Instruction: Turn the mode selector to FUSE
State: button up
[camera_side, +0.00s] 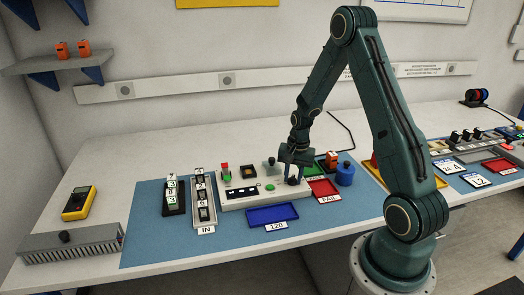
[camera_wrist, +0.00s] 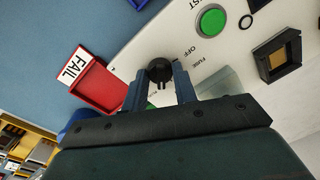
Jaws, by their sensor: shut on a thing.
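The mode selector is a black knob (camera_wrist: 160,72) on the white test panel (camera_wrist: 200,22). In the wrist view it sits between the two blue-grey fingers of my gripper (camera_wrist: 160,85), which is shut on it. Lettering beside the knob reads OFF and FUSE; other marks are partly hidden by the fingers. In the side view my gripper (camera_side: 293,178) is down at the right end of the white panel (camera_side: 236,203), and it hides most of the knob there.
A red FAIL tray (camera_side: 322,190) and a blue cylinder (camera_side: 345,175) stand right of the panel. A blue tray (camera_side: 272,215) lies in front. A green button (camera_wrist: 211,21) and a dark square socket (camera_wrist: 277,54) are on the panel. A yellow multimeter (camera_side: 78,203) lies far left.

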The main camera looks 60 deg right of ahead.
jog(key=shift+n, duration=0.3)
jog(key=n, duration=0.3)
jog(key=shift+n, duration=0.3)
jog(key=n, duration=0.3)
jog(key=shift+n, duration=0.3)
jog(key=n, duration=0.3)
jog(key=shift+w+n+g+y, duration=0.1)
jog(key=shift+n+g+y, duration=0.2)
jog(key=shift+n, duration=0.1)
jog(key=shift+d+n, duration=0.1)
jog(key=shift+n, duration=1.8)
jog(key=o, duration=1)
